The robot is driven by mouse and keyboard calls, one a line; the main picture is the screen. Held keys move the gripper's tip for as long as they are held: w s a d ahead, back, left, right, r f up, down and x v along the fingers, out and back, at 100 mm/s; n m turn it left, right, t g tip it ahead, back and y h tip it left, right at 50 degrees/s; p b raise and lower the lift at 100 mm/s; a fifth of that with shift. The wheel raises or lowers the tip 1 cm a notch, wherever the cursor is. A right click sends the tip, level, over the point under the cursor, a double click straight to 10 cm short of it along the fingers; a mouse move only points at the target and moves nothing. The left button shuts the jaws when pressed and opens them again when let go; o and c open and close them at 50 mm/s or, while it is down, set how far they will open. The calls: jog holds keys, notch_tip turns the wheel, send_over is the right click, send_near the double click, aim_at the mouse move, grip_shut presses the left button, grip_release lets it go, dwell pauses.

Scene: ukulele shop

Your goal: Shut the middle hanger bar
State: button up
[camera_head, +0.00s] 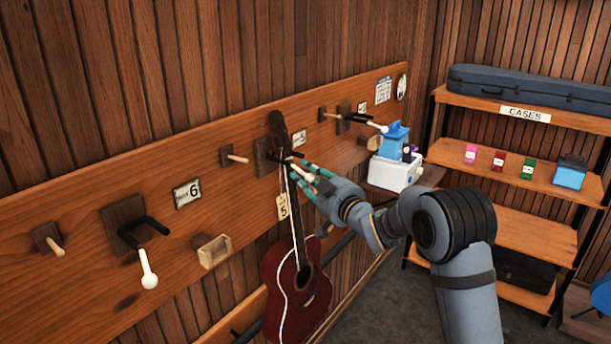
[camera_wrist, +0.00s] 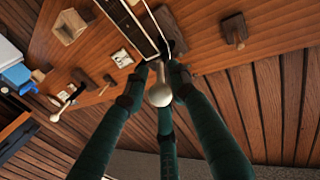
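The middle hanger (camera_head: 265,158) is a dark wooden block with black prongs on the wall board. A dark red ukulele (camera_head: 292,290) with a tag marked 5 hangs from it. The hanger's bar ends in a pale knob (camera_wrist: 159,96). My gripper (camera_head: 302,172) is at this hanger, its dark teal fingers around the knob in the wrist view (camera_wrist: 160,76). The fingertips reach past the knob towards the prongs. Whether they press on it I cannot tell. The fingers partly hide the bar in the head view.
The left hanger (camera_head: 125,222) is empty and its white-knobbed bar hangs down. The right hanger (camera_head: 345,115) has a white-knobbed bar sticking out, near a blue object (camera_head: 393,142) on a white box (camera_head: 396,172). Wooden pegs (camera_head: 238,158) project from the board. Shelves (camera_head: 530,177) stand at right.

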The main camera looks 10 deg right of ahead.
grip_shut()
dwell(0.6)
